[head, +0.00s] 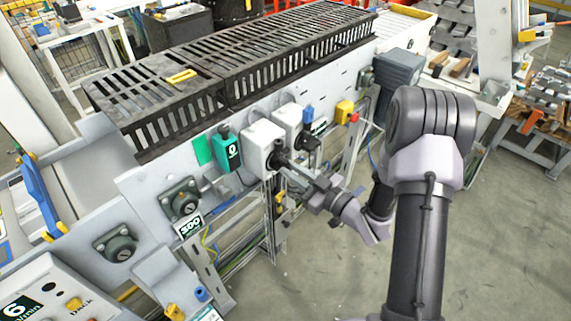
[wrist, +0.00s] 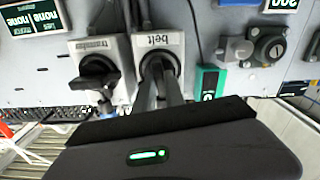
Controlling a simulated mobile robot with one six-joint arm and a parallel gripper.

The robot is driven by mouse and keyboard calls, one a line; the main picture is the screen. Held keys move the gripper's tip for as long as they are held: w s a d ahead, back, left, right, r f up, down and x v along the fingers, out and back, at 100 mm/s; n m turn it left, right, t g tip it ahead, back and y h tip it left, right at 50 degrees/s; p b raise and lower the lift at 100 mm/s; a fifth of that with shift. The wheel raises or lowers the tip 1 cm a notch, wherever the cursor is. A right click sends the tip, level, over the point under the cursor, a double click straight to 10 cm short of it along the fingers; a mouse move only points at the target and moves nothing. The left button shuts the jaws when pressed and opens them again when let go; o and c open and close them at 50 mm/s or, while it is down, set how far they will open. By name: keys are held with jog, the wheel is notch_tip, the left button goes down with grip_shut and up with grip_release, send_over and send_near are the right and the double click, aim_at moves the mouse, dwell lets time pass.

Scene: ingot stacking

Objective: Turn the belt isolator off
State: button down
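The belt isolator is a white box (head: 259,139) with a black rotary handle, on the conveyor's side beside a green box. In the wrist view its label reads "belt" (wrist: 158,40). My gripper (head: 284,164) reaches it from the right. In the wrist view the two fingers (wrist: 160,80) run close together up to the black handle and appear closed on it. The fingers hide much of the handle, so its exact angle cannot be told. A second white isolator (wrist: 99,62) with a black handle stands beside it, to the left in the wrist view.
A green box (head: 226,153) and a key switch (head: 182,201) sit on the same panel. A yellow box with a red button (head: 346,112) and a grey motor (head: 399,71) are to the right. The black grated conveyor (head: 180,75) lies above.

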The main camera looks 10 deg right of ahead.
jog(key=n+b, duration=0.5)
jog(key=n, duration=1)
jog(key=c, duration=1.5)
grip_release()
jog(key=shift+n, duration=0.4)
jog(key=v, duration=0.5)
